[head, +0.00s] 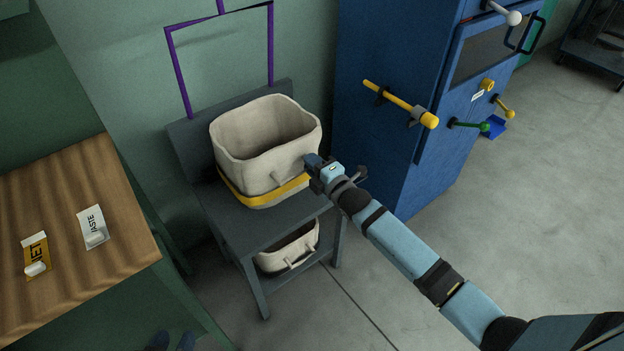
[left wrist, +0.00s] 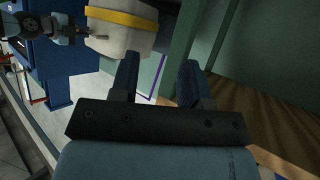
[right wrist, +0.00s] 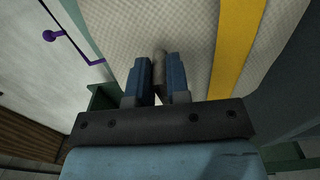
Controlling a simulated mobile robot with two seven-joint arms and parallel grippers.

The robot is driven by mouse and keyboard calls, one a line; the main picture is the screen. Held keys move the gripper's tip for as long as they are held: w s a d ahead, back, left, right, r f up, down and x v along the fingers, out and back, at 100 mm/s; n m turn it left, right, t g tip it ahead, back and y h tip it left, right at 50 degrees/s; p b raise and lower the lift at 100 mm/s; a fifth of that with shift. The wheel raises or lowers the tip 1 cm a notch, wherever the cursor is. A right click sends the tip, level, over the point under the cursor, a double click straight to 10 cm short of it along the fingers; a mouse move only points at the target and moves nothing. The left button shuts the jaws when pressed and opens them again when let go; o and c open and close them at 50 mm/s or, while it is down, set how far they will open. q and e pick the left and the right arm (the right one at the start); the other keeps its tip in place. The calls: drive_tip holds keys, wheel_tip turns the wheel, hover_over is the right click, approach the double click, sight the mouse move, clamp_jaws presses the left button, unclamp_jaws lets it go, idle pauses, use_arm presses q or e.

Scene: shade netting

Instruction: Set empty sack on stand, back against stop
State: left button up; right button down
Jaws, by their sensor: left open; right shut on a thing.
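The empty cream sack (head: 240,170), open at the top with a yellow band low around it, is at the seat of the dark grey stand (head: 262,228). The stand's upright back (head: 190,147) is right behind it; I cannot tell whether they touch, or whether the sack's base rests fully on the seat. My right gripper (head: 313,164) is shut on the handle (right wrist: 158,68) on the sack's side. My left gripper (left wrist: 160,72) is open and empty, away from the sack; only its fingertips show at the head view's bottom edge.
Another cream sack (head: 289,250) lies on the stand's lower shelf. A wooden-topped table (head: 70,190) with two labelled tags is at left. A blue cabinet (head: 385,150) with a protruding yellow bar (head: 400,103) is at right. A purple frame (head: 180,72) rises behind the stand.

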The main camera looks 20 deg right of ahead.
wheel_tip(320, 180, down, 5)
drive_tip(key=shift+r+b, duration=0.1)
drive_tip(key=shift+b, duration=0.5)
drive_tip(key=c, duration=1.1)
unclamp_jaws()
use_arm(q)
drive_tip(key=shift+d, duration=0.1)
use_arm(e)
drive_tip(key=shift+r, duration=0.15)
use_arm(q)
drive_tip(key=shift+a+f+p, duration=0.15)
drive_tip(key=shift+a+p, duration=0.1)
drive_tip(key=shift+p, duration=0.9)
use_arm(e)
drive_tip(key=v, duration=1.2)
